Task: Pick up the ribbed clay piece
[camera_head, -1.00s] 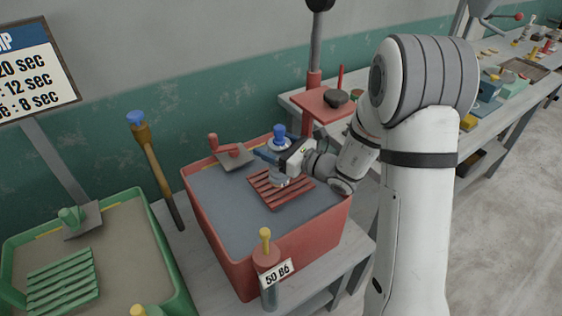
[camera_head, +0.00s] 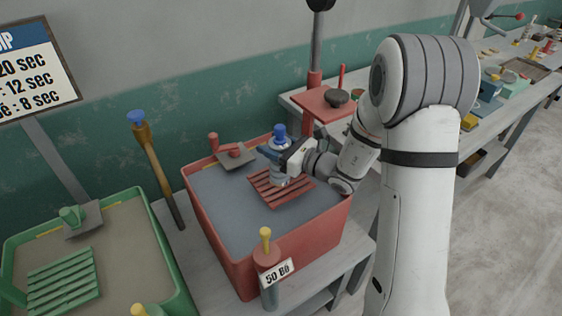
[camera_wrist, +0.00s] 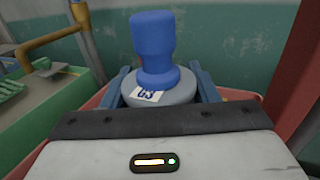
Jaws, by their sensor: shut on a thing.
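A grey round piece (camera_head: 281,176) with a tall blue knob (camera_head: 279,131) stands upright over the red slatted rack (camera_head: 265,195) in the red tub. In the wrist view the blue knob (camera_wrist: 153,45) is in the middle, and the grey body (camera_wrist: 183,94) below it carries a white tag reading "G3". My gripper (camera_head: 280,160) is shut on this piece, with a blue finger on each side of it in the wrist view. The body's lower part is hidden in the wrist view, and I cannot make out ribs on it.
The red tub's rim (camera_head: 222,251) surrounds grey contents. A post labelled "50" (camera_head: 268,275) stands in front. A green tub (camera_head: 178,275) is at left. A brown post (camera_head: 158,175) stands between the tubs.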

